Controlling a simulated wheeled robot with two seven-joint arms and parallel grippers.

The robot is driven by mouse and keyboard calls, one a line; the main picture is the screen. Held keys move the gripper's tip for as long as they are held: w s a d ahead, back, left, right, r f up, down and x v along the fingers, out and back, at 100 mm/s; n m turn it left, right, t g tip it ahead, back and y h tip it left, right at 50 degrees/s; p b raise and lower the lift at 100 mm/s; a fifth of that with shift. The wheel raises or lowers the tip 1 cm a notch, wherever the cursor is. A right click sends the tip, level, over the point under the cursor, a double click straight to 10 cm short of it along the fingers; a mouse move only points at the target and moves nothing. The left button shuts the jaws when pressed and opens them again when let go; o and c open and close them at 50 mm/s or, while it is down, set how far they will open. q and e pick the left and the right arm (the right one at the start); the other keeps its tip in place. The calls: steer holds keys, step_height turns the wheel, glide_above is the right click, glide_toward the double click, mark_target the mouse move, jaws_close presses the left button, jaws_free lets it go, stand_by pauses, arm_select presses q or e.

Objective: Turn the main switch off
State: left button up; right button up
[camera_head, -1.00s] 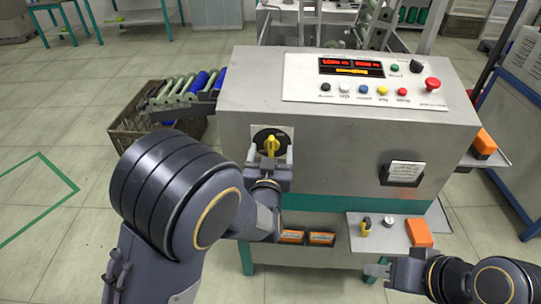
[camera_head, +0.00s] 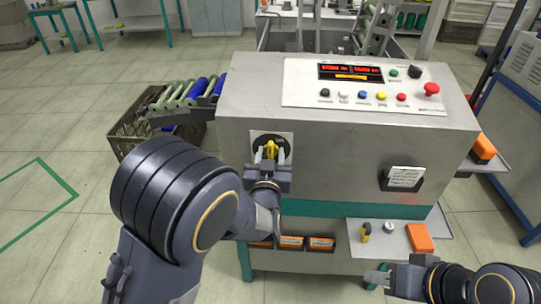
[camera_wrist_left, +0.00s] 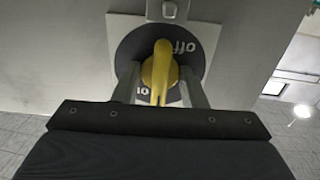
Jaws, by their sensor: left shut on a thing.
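The main switch is a yellow knob (camera_head: 270,149) on a black round plate on the front left of the grey machine. In the left wrist view the knob (camera_wrist_left: 160,70) stands roughly upright, with "off" printed at its upper right and the other label at lower left, partly covered. My left gripper (camera_head: 271,158) is shut on the knob, a finger on each side; its fingers also show in the left wrist view (camera_wrist_left: 160,88). My right gripper (camera_head: 376,277) is empty at the lower right, apart from the machine, its fingers seemingly apart.
The machine's top panel (camera_head: 300,95) has coloured buttons, a red emergency button (camera_head: 431,88) and a lit display (camera_head: 351,72). A side shelf (camera_head: 390,240) holds an orange block (camera_head: 419,237). A basket (camera_head: 130,150) stands at the left. Orange-fronted bins (camera_head: 291,242) sit below.

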arm_select(q)
steer(key=shift+f+n+b, duration=0.15)
steer(key=shift+n+b, duration=0.65)
steer(key=shift+b, duration=0.2)
steer(key=shift+n+b, duration=0.8)
steer(key=shift+b, duration=0.25)
steer(key=shift+n, duration=0.3)
